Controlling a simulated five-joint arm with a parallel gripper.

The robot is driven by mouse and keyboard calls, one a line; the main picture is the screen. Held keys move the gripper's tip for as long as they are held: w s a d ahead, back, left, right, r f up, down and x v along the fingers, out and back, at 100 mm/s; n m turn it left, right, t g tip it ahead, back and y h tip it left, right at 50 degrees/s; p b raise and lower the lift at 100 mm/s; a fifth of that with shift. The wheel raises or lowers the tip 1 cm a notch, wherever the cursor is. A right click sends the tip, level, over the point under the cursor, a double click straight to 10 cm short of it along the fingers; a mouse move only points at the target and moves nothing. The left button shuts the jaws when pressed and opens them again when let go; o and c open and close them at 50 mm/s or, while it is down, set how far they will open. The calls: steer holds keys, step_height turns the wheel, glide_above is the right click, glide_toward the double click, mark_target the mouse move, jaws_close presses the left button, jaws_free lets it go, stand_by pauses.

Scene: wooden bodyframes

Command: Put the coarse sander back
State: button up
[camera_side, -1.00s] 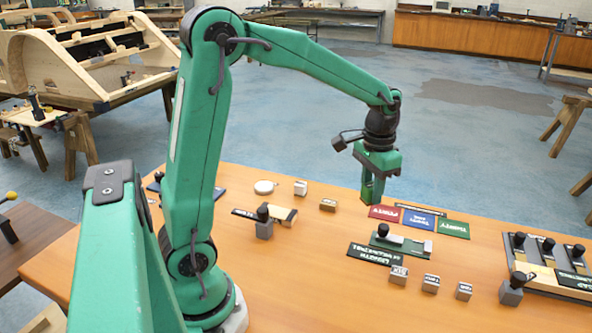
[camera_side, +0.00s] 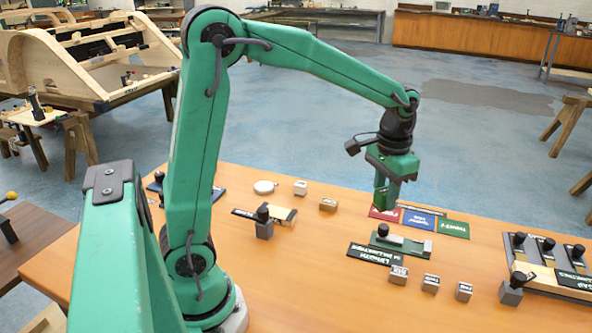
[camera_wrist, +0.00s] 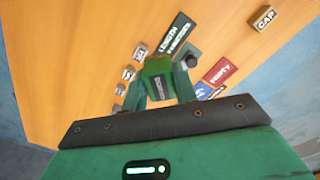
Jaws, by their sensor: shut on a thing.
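My gripper (camera_side: 386,200) is shut on a small green block (camera_wrist: 158,80) with a dark label, seen between the fingers in the wrist view. The label is too small to read, so I cannot tell for sure that it is the coarse sander. In the side view the fingers hide most of the block. My gripper is above the far part of the table, over the red mat (camera_side: 377,214), whose word looks like "EMPTY" in the wrist view (camera_wrist: 221,70). A blue mat (camera_side: 417,219) and a green mat (camera_side: 453,229) lie to its right.
A green slider gauge (camera_side: 405,243) with a black knob stands nearer, beside a dark length sign (camera_side: 372,253). Several small labelled blocks (camera_side: 431,283) lie in front. A rack (camera_side: 540,270) with black-knobbed levers is at the right.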

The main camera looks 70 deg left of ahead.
steer(key=s+a+f+n, duration=0.4)
steer(key=s+f+n, duration=0.3)
steer(key=s+n, duration=0.25)
glide_above(313, 238)
steer(key=shift+m, duration=0.35)
step_height(313, 238, down, 7)
steer(key=shift+f, duration=0.1)
steer(key=shift+f, duration=2)
steer(key=shift+f, duration=0.1)
steer(key=o, duration=0.9)
steer(key=shift+o, duration=0.2)
step_height(313, 238, up, 12)
